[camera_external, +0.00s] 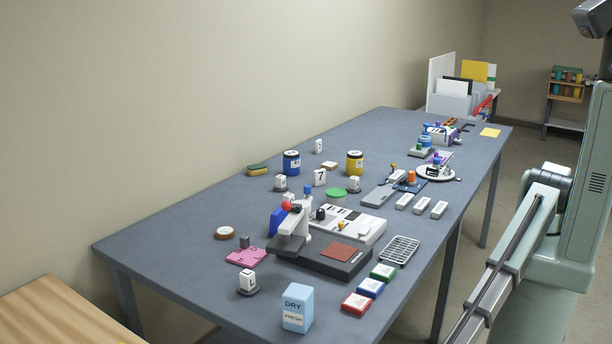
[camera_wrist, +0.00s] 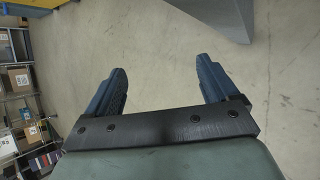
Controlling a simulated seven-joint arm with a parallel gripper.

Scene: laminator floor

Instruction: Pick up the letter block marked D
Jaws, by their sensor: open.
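Several small white blocks with dark marks stand on the grey-blue table (camera_external: 180,240) in the external view. One block (camera_external: 247,280) stands on a dark round base at the near left. Another block (camera_external: 319,177) appears to read 7. More stand near the paint cans: a block (camera_external: 280,182), a block (camera_external: 354,183) and a block (camera_external: 319,146) at the back. The marks are too small to tell which is D. My gripper (camera_wrist: 161,75) is open and empty in the wrist view, over bare floor, away from the blocks. Its fingers do not show in the external view.
A stamping press (camera_external: 325,260) stands mid-table, with a blue and white DRY box (camera_external: 297,307) in front. Blue (camera_external: 291,162) and yellow (camera_external: 354,162) cans stand behind. Shelving (camera_wrist: 20,90) lines the left of the wrist view; the floor (camera_wrist: 160,50) there is clear.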

